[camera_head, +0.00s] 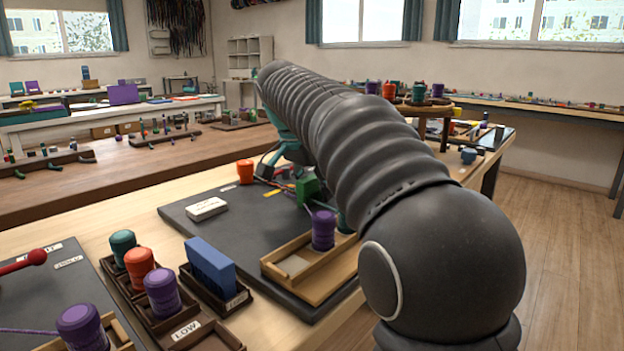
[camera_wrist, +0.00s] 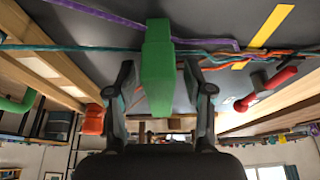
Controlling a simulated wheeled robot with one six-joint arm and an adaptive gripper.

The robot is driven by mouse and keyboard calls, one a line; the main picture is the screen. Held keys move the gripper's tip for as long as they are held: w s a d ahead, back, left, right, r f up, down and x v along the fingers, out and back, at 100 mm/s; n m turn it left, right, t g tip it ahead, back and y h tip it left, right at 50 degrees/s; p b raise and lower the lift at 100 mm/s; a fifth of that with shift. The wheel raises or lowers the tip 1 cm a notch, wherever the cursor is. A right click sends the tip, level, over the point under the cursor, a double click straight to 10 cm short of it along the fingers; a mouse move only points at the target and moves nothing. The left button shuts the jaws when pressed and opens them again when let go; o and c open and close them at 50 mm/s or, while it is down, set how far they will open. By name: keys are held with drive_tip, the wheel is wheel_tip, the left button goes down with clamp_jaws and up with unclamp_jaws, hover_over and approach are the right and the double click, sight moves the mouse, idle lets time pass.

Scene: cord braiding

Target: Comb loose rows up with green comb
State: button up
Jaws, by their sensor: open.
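A green block (camera_wrist: 158,68), which looks like the comb, stands between the two fingers of my gripper (camera_wrist: 160,85) in the wrist view. Gaps show between it and both fingers. My gripper is open. The green block also shows in the head view (camera_head: 307,187), beyond the wooden tray, on the dark mat (camera_head: 240,225). Teal (camera_wrist: 75,47), purple (camera_wrist: 150,33) and orange (camera_wrist: 285,58) cords run across the mat close to the block. Whether its teeth are in the cords cannot be told. My arm hides part of the work area in the head view.
A wooden tray (camera_head: 275,270) holds a purple spool (camera_head: 323,230). A white block (camera_head: 206,209) lies on the mat, and an orange spool (camera_head: 245,171) stands behind. A blue piece (camera_head: 210,262) sits in a dark holder.

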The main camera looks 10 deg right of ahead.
clamp_jaws()
idle(0.5)
drive_tip(key=shift+w+a+p, duration=0.6)
drive_tip(key=shift+w+p, duration=0.2)
drive_tip(key=shift+w+a+p, duration=0.55)
drive_tip(key=shift+w+p, duration=0.2)
drive_tip(key=shift+w, duration=0.05)
wheel_tip(320, 180, up, 3)
drive_tip(key=shift+s+d+f+p, duration=0.1)
drive_tip(key=shift+f+p, duration=0.05)
drive_tip(key=shift+p, duration=0.95)
wheel_tip(320, 180, up, 6)
drive_tip(key=shift+s+d, duration=0.2)
drive_tip(key=shift+s, duration=0.1)
